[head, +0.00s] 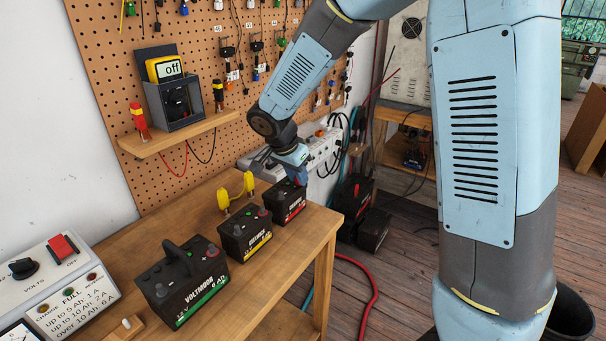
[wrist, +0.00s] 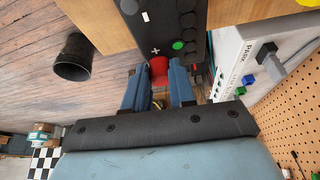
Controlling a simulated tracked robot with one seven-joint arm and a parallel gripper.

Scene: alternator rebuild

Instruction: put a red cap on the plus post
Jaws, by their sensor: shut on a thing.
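A small black battery with a red label (head: 289,207) stands at the far right end of the wooden table. My gripper (head: 294,171) points down at its back right top corner. In the wrist view my gripper (wrist: 159,83) is shut on a red cap (wrist: 159,71), one blue finger on each side. The cap is at the battery's (wrist: 188,18) edge, right by the white plus mark. The plus post is hidden under the cap; I cannot tell whether the cap is seated on it. A green cap (wrist: 178,45) shows on the battery beside it.
A yellow-label battery (head: 245,238) and a larger green-label battery (head: 183,285) stand nearer on the table. A yellow clip-like thing (head: 236,190) is behind them. A charger (head: 62,290) is at front left.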

